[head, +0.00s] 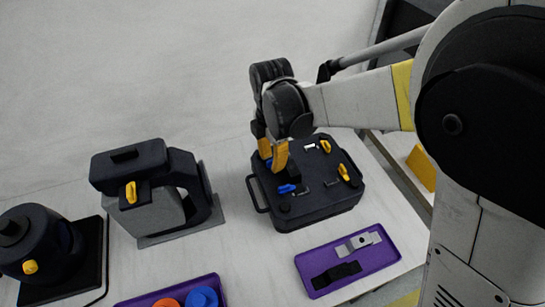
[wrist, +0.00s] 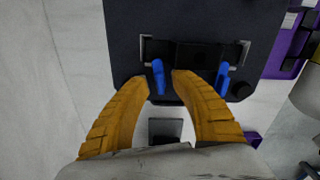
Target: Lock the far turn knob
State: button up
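A black case (head: 320,208) lies on the light table, with several small knobs and metal fittings on its top. One blue turn knob (head: 287,188) shows at its near left part. In the wrist view, two blue knobs stand at the case edge: the far knob (wrist: 158,77) and the near knob (wrist: 222,78), either side of a dark latch. My gripper (head: 275,156) is above the case's left side. In the wrist view, my yellow fingers (wrist: 160,82) are apart, with the far knob between their tips. I cannot tell whether they touch it. The head view mostly hides the far knob.
Yellow knobs (head: 343,173) stand on the case's right side. A dark machine (head: 150,165) stands left, and a round dark device (head: 35,240) farther left. Purple trays (head: 315,265) lie in front. Bare table separates the case from the left machine.

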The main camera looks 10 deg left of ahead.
grip_shut()
jog(key=shift+m+p, duration=0.35)
jog(key=shift+m, duration=1.15)
grip_release()
